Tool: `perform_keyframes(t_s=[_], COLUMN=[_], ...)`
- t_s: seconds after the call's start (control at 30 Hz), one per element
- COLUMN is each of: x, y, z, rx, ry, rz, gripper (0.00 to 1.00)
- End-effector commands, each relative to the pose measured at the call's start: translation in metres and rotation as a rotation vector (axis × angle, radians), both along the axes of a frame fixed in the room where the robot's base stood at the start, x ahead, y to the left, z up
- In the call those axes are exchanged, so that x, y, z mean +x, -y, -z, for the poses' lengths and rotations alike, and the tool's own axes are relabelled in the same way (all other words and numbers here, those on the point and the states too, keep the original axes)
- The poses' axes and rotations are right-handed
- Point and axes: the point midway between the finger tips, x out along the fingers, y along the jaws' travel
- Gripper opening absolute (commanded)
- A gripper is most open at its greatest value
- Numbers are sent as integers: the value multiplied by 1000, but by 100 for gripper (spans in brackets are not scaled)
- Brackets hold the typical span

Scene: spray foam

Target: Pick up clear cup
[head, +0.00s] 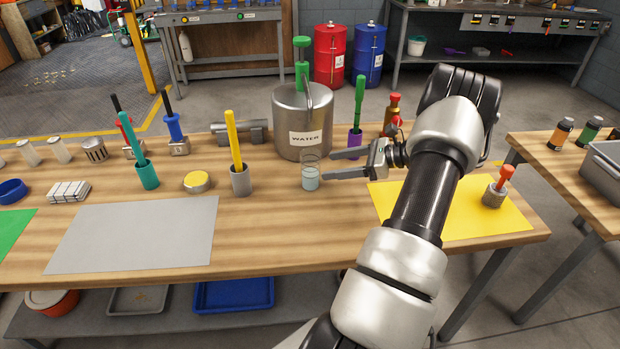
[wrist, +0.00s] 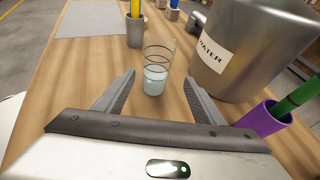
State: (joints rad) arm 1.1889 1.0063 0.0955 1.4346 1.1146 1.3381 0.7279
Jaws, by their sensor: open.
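The clear cup (head: 310,174) stands upright on the wooden table in front of the metal WATER container, with pale liquid in its lower part. It also shows in the wrist view (wrist: 155,75), ahead of my fingertips and roughly centred between them. My gripper (head: 326,164) is open and empty. It reaches in from the right, its two fingers pointing at the cup. In the wrist view the fingers (wrist: 158,84) lie left and right of the cup's near side. I cannot tell whether the tips overlap the cup's edge.
The WATER container (head: 302,120) stands close behind the cup. A grey holder with a yellow stick (head: 240,180) is to the cup's left. A purple cup with a green stick (wrist: 265,119) is near my gripper. A grey mat (head: 135,235) and yellow mat (head: 470,222) lie on the table.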

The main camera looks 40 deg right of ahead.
Motion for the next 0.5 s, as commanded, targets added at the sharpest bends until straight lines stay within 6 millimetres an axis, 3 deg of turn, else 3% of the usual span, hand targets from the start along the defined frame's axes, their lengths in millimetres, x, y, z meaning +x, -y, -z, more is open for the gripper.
perform_keyframes(t_s=[0.2,0.5], x=[22,33], y=[-16,-31], z=[11,24], rx=[-2,1], ry=[0,-1], rz=[-2,-4], gripper=[63,63])
